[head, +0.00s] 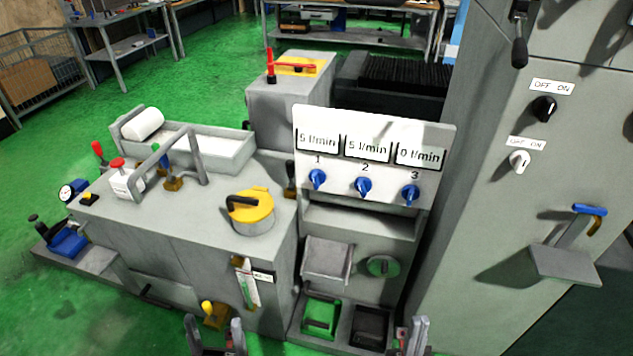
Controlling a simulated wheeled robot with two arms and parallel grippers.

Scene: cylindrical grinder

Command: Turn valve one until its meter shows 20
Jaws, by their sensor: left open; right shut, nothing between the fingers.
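Valve one (317,179) is a blue knob under the label 1 on a white panel (440,150). Its meter (317,142) reads 5 l/min. Valve two (363,187) is a similar blue knob, and its meter (367,148) reads 5 l/min. Valve three (410,195) sits to the right, and its meter (419,155) reads 0 l/min. My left gripper (215,334) is at the bottom edge, open and empty, well below the panel. My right gripper (410,335) is at the bottom edge, shut and empty, also well below the valves. Neither gripper touches a valve.
A grey machine bench (190,230) with a yellow-lidded pot (252,212) stands left of the panel. A tall grey cabinet (480,200) with switches and a blue-handled lever (589,210) stands right. Green (321,318) and black (370,327) bins sit below the panel.

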